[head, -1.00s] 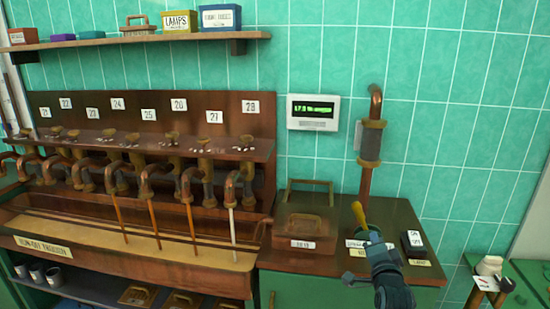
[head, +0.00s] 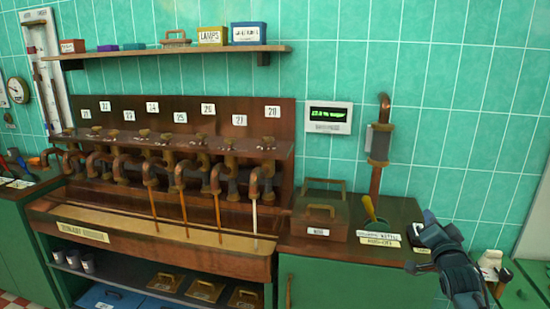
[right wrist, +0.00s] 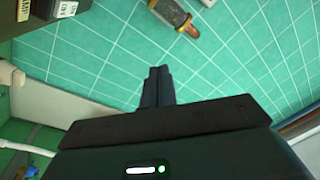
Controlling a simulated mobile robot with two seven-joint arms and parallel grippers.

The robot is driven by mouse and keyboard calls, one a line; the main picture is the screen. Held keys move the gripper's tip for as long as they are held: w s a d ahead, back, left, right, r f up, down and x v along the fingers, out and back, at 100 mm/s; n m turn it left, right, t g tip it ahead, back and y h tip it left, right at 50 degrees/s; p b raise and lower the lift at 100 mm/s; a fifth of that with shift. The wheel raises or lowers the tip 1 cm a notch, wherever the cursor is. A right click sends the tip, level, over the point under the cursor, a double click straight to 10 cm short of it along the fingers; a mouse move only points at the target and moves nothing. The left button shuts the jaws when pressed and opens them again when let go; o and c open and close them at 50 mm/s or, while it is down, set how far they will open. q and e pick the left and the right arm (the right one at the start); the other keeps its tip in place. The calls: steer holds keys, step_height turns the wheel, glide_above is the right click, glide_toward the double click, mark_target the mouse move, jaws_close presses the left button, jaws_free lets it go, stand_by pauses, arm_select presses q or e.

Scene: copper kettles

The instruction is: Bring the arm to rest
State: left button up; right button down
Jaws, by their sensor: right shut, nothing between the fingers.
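The gripper and forearm hide part of the counter's right end. My left gripper is not in view.
The counter (head: 310,246) holds a brown lidded box (head: 318,219). A copper pipe with a grey sleeve (head: 379,145) rises behind it; it also shows in the right wrist view (right wrist: 172,12). A white item (head: 490,262) is beside my forearm. Tiled wall is bare at right.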

steer(key=s+d+r+n, duration=0.1)
steer(key=d+r+n, duration=0.4)
steer(key=d+r, duration=0.55)
step_height(320, 180, down, 4)
steer(key=d+n+g+h, duration=0.2)
steer(key=n, duration=0.6)
steer(key=s+a+f+n+g+y, duration=0.1)
steer(key=s+a+f+y, duration=0.1)
steer(key=s+a+f, duration=0.35)
steer(key=s+a+f+g+y, duration=0.1)
steer(key=s+a+f+y, duration=0.1)
steer(key=a+f, duration=0.65)
steer(key=s+a+f+n+g+y, duration=0.1)
steer(key=s+a+f, duration=0.35)
steer(key=f, duration=0.55)
steer(key=s+a+f+m+g+y, duration=0.1)
steer(key=s+a+f, duration=0.3)
steer(key=s+a, duration=0.5)
steer(key=s+a+f+m+g+y, duration=0.1)
steer(key=s+a+f+g+y, duration=0.1)
steer(key=s+a+f, duration=0.3)
steer(key=s+a, duration=0.4)
steer(key=s, duration=0.6)
steer(key=shift+s+a+g+y, duration=0.2)
steer(key=shift+g+y, duration=0.1)
